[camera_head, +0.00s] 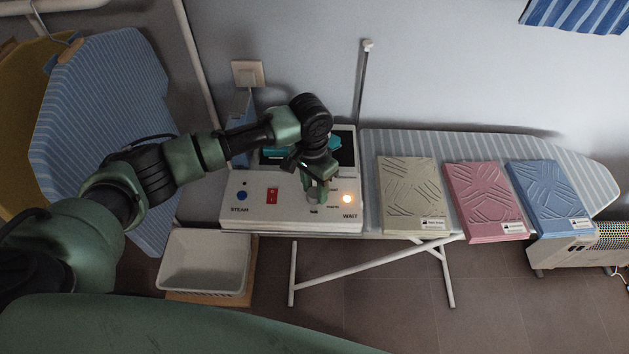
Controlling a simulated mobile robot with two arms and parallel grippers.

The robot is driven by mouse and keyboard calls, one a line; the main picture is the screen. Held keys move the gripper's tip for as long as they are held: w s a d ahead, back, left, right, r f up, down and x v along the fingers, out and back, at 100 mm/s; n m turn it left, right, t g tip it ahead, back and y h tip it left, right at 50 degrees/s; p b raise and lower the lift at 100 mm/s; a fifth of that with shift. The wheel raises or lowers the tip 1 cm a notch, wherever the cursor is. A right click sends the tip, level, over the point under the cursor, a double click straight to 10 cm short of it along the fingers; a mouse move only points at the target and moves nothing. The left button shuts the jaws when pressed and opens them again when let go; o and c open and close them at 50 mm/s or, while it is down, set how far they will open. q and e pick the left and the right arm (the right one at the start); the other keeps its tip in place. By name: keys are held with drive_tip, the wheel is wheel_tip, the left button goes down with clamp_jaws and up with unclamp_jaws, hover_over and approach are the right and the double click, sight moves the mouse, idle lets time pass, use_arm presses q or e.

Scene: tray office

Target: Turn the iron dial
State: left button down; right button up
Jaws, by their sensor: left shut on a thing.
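The iron station (290,217) is a white box at the left end of the ironing board. A teal iron (270,153) sits on top of the station, partly behind my left arm. My right gripper is not in view.
A white basket (203,262) stands below left. Striped cloth (100,110) hangs at left. A white heater (580,252) stands at right.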

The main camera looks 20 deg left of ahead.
sight(315, 190)
use_arm(q)
drive_tip(key=m+p, duration=0.1)
drive_tip(key=m, duration=0.2)
drive_tip(key=shift+r+p, duration=0.15)
drive_tip(key=shift+p, duration=0.15)
drive_tip(key=shift+d+m+p, duration=0.1)
drive_tip(key=shift+m+p, duration=0.25)
drive_tip(key=shift+m, duration=0.85)
drive_tip(key=c, duration=0.9)
unclamp_jaws()
drive_tip(key=r+b, duration=0.2)
drive_tip(key=r, duration=0.4)
drive_tip(key=shift+w+r, duration=0.15)
drive_tip(key=shift+w, duration=0.05)
drive_tip(key=shift+r, duration=0.7)
